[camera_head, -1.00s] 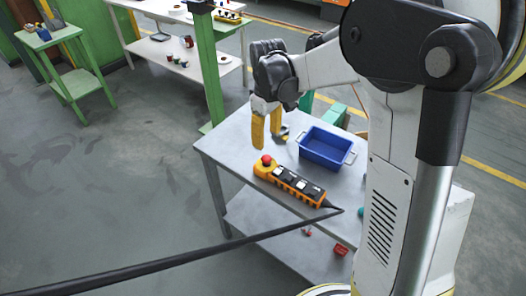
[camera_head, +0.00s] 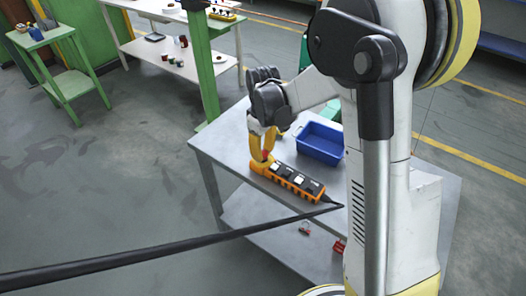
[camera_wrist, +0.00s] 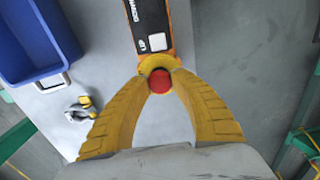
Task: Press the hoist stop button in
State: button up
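The orange and black hoist pendant (camera_head: 293,183) lies on the grey table, with white buttons along it. Its red mushroom stop button (camera_head: 265,155) is at the yellow left end; in the wrist view the button (camera_wrist: 160,80) sits between the fingertips. My gripper (camera_head: 263,158) has yellow fingers pointing down at that end. In the wrist view its fingers (camera_wrist: 161,76) converge, one tip on each side of the button, and appear closed around it. Exact contact and how far the button is pressed in cannot be told.
A blue bin (camera_head: 320,143) stands behind the pendant on the table (camera_head: 225,150). A thick black cable (camera_head: 170,246) runs from the pendant to the lower left. A small grey and yellow item (camera_wrist: 80,109) lies near the bin. A green post (camera_head: 203,65) stands behind.

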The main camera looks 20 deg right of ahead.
aim_at(263, 152)
grip_shut()
jog(key=shift+f+b, duration=0.35)
jog(key=shift+f, duration=0.25)
jog(key=o, duration=0.9)
grip_release()
jog(key=shift+r, duration=0.1)
notch_tip(263, 152, up, 12)
